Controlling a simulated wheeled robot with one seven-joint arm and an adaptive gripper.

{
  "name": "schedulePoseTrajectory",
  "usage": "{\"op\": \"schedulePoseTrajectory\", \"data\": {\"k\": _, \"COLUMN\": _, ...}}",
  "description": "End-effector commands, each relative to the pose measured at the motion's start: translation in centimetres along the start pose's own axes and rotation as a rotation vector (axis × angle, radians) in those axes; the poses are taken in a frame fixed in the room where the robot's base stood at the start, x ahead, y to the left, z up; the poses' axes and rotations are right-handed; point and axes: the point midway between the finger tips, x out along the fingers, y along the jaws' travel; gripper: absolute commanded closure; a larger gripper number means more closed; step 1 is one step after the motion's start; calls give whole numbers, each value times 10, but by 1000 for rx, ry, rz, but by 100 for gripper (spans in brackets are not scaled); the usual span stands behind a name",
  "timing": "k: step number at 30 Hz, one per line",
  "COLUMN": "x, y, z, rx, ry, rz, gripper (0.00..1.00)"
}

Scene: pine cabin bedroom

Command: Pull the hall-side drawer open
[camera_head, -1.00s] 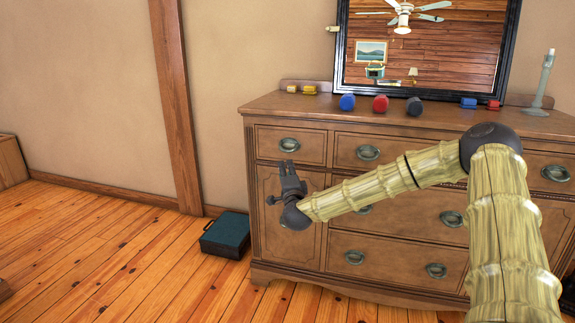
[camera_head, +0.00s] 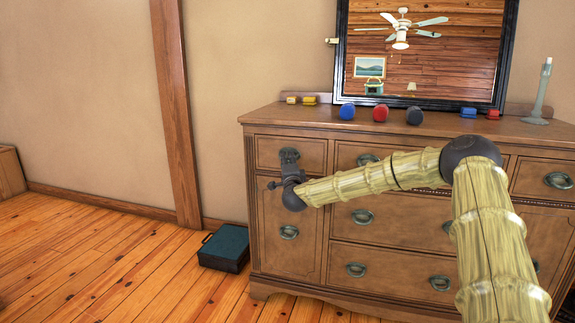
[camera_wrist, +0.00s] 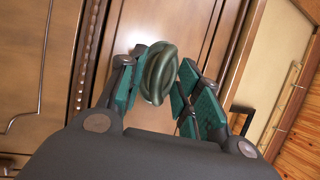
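The wooden dresser (camera_head: 400,227) stands against the wall. Its top-left drawer (camera_head: 313,154) looks closed, flush with the front. My gripper (camera_head: 289,154) is in front of this drawer and covers its handle in the head view. In the wrist view the dark green oval handle (camera_wrist: 157,73) lies between the two fingers of my gripper (camera_wrist: 164,82). The fingers stand apart on either side of it, with a visible gap at the right finger. Contact at the left finger cannot be made out. I cannot tell from a label which drawer is the hall-side one.
Other drawers and a left door with a ring handle (camera_head: 288,232) are closed. Coloured balls, small blocks and a candlestick (camera_head: 540,92) stand on top, before a mirror (camera_head: 425,52). A teal case (camera_head: 224,247) lies on the floor at the dresser's left.

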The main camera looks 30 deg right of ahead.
Motion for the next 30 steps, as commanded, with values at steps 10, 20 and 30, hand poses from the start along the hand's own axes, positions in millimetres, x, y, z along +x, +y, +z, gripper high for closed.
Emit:
{"op": "schedulePoseTrajectory", "data": {"k": 10, "x": 4, "y": 0, "z": 0, "rx": 0, "ry": -1, "rz": 0, "gripper": 66}}
{"op": "schedulePoseTrajectory", "data": {"k": 20, "x": 4, "y": 0, "z": 0, "rx": 0, "ry": 0, "rz": 1, "gripper": 100}}
{"op": "schedulePoseTrajectory", "data": {"k": 30, "x": -4, "y": -1, "z": 21, "rx": 4, "ry": -16, "rz": 1, "gripper": 100}}
